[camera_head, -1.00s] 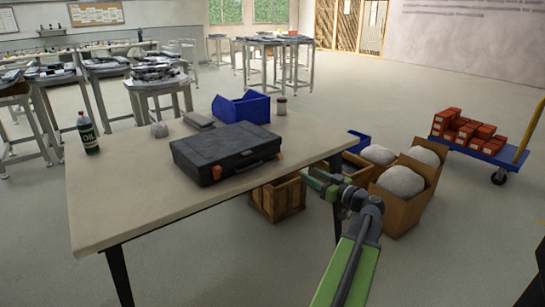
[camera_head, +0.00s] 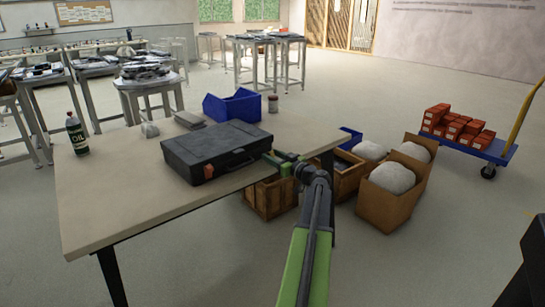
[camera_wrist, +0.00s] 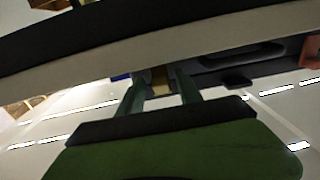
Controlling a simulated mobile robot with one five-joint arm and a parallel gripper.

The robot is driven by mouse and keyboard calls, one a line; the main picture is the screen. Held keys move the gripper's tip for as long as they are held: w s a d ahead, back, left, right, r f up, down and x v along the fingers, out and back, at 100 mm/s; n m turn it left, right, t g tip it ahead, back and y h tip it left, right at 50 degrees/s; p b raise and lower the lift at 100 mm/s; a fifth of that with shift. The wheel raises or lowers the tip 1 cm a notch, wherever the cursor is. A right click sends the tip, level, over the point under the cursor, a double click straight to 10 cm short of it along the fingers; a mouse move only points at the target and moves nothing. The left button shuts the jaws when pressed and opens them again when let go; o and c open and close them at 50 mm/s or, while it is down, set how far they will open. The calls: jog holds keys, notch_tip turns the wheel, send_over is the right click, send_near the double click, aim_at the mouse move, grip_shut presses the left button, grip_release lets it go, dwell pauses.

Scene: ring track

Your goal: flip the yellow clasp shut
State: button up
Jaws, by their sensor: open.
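A dark case (camera_head: 212,150) lies on the table with its lid down. An orange-red clasp (camera_head: 208,171) is on its front left part, and it also shows at the right edge of the wrist view (camera_wrist: 310,52). My gripper (camera_head: 270,157) is at the front right corner of the case and covers that corner's clasp in the head view. In the wrist view my gripper (camera_wrist: 160,75) is open, its two fingers on either side of a small tan-yellow piece (camera_wrist: 161,87), which looks like the yellow clasp. Whether the fingers touch it I cannot tell.
Wooden crates (camera_head: 270,196) and cardboard boxes (camera_head: 390,208) stand on the floor at the right. The table's front left is clear.

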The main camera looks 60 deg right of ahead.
jog(key=shift+w+d, duration=0.1)
jog(key=shift+w, duration=0.2)
grip_shut()
